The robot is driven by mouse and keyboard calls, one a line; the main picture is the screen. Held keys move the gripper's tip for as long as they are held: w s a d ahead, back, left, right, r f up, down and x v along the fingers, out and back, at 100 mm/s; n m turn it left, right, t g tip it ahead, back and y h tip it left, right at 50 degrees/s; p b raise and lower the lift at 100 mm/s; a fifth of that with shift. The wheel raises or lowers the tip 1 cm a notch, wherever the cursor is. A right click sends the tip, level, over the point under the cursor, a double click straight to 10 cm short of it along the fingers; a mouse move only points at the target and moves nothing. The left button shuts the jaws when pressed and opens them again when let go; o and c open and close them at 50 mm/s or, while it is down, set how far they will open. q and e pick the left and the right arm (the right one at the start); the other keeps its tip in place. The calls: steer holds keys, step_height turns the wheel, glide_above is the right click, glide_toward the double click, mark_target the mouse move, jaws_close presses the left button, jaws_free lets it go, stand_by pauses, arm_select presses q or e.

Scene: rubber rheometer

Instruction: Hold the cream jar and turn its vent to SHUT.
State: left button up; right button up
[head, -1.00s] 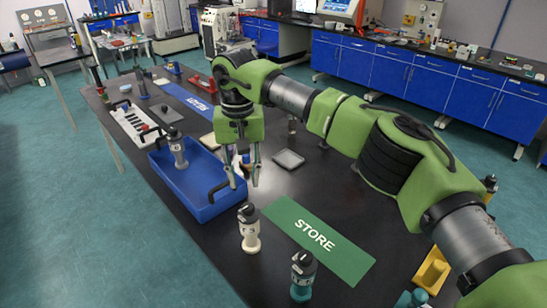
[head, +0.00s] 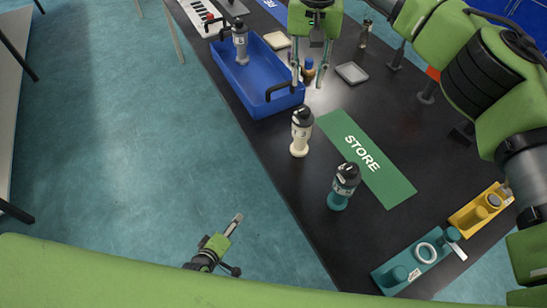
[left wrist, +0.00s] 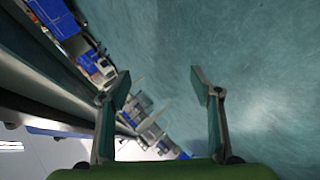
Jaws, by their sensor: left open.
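The cream jar (head: 300,146) stands upright on the black table beside the green STORE mat, with a dark cap on top. Its vent setting is too small to read. My left gripper (head: 238,220) is at the lower middle of the head view, over the floor and apart from the jar. In the left wrist view my left gripper (left wrist: 160,82) has its two fingers wide apart with nothing between them.
A teal jar (head: 342,188) stands close to the cream jar, by the STORE mat (head: 390,180). The blue tray (head: 262,98) holds a grey jar (head: 240,44). A teal fixture (head: 405,270) and a yellow fixture (head: 478,212) stand at the near right. A small bottle (head: 308,70) is by the right gripper.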

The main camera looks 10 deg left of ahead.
mark_target(297, 132)
arm_select(q)
steer(key=w+d+r+n+t, duration=0.1)
steer(key=w+r+n+t, duration=0.3)
steer(key=w+r+n, duration=0.7)
steer(key=w+d+r+n+t, duration=0.1)
steer(key=w+r+n+t, duration=0.25)
steer(key=r, duration=1.35)
steer(key=s+d+r+n+g+h, duration=0.1)
steer(key=s+d+r+n+h, duration=0.15)
steer(key=d, duration=0.35)
steer(key=s+d+r+n+g+h, duration=0.1)
steer(key=s+d+r+n+h, duration=0.1)
steer(key=s+d+r+h, duration=0.3)
steer(key=shift+y, duration=0.65)
steer(key=x, duration=0.5)
steer(key=f+x, duration=0.1)
steer(key=x, duration=0.8)
steer(key=shift+w+d+f, duration=0.2)
steer(key=shift+w+f, duration=0.05)
steer(key=shift+c, duration=0.5)
